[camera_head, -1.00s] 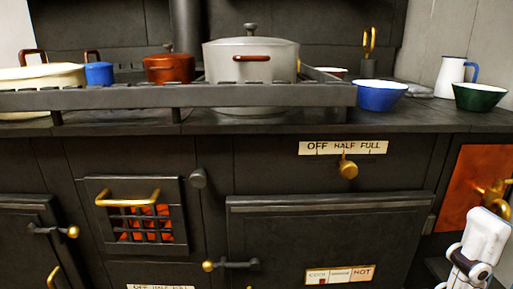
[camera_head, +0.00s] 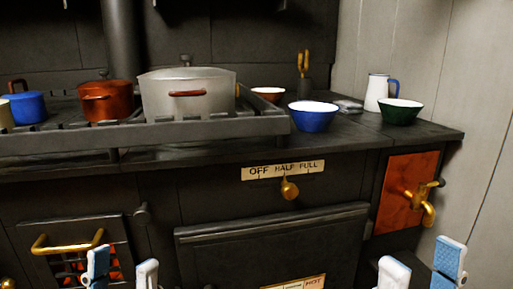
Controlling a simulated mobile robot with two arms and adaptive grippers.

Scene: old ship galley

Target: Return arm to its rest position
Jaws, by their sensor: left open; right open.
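My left gripper (camera_head: 122,271) shows at the bottom edge, left of centre, with two pale blue-and-white fingers upright and apart. It is open and nothing shows between its fingers. It appears in front of the barred firebox door (camera_head: 75,252) of the black stove. My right gripper (camera_head: 421,268) shows at the bottom right, below the brass tap (camera_head: 422,200). Its fingers are also apart, with nothing between them. Both arms are cut off below the picture.
A grey pot (camera_head: 185,98), a copper-red pot (camera_head: 104,101) and a blue mug (camera_head: 27,106) stand on the railed stovetop. A blue bowl (camera_head: 313,117), a green bowl (camera_head: 400,111), a brown bowl (camera_head: 268,95) and a white jug (camera_head: 377,91) stand to the right. A brass knob (camera_head: 289,189) juts from the front.

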